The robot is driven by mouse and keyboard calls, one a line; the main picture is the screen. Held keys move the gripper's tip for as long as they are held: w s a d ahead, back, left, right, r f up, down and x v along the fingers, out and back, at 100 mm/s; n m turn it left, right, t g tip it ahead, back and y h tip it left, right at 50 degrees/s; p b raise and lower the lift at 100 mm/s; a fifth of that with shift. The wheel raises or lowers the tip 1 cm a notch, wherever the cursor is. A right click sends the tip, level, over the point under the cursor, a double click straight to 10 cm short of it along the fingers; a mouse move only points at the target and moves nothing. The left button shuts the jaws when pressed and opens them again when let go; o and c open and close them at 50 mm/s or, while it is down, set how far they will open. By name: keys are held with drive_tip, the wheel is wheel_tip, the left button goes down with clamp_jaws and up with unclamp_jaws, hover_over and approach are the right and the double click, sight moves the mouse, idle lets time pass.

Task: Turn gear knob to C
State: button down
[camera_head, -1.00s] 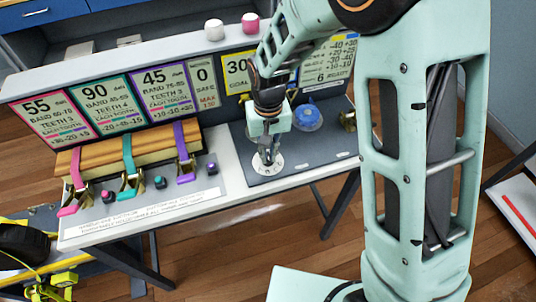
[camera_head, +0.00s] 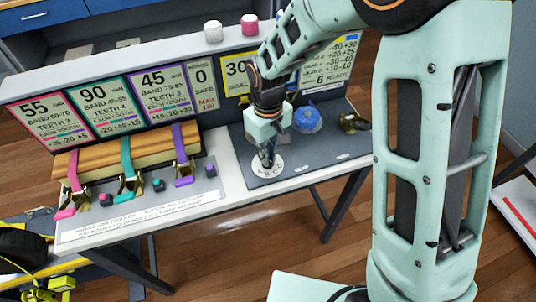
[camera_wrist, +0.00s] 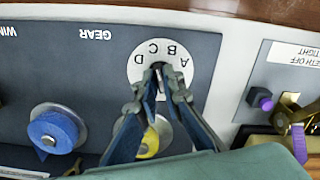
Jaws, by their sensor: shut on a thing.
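The gear dial (camera_head: 267,169) is a white disc on the dark panel, in front of my arm. In the wrist view the dial (camera_wrist: 138,69) carries the letters D, C, B and A, with GEAR printed beside it. My gripper (camera_head: 268,161) points down onto the dial's middle. In the wrist view my gripper (camera_wrist: 158,74) is shut on the small dark gear knob (camera_wrist: 157,66) at the dial's centre. The fingers hide most of the knob, so I cannot tell exactly which letter it points to.
A blue knob (camera_wrist: 55,130) stands on the same panel, and a yellow part (camera_wrist: 149,143) shows behind my fingers. Pink, teal and purple straps (camera_head: 180,146) with buckles are on the bench to the left. Upright signs (camera_head: 110,105) line the back.

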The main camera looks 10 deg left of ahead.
drive_tip(key=c, duration=2.1)
unclamp_jaws()
drive_tip(key=shift+r, duration=0.15)
wheel_tip(320, 180, up, 12)
drive_tip(key=shift+f, duration=0.1)
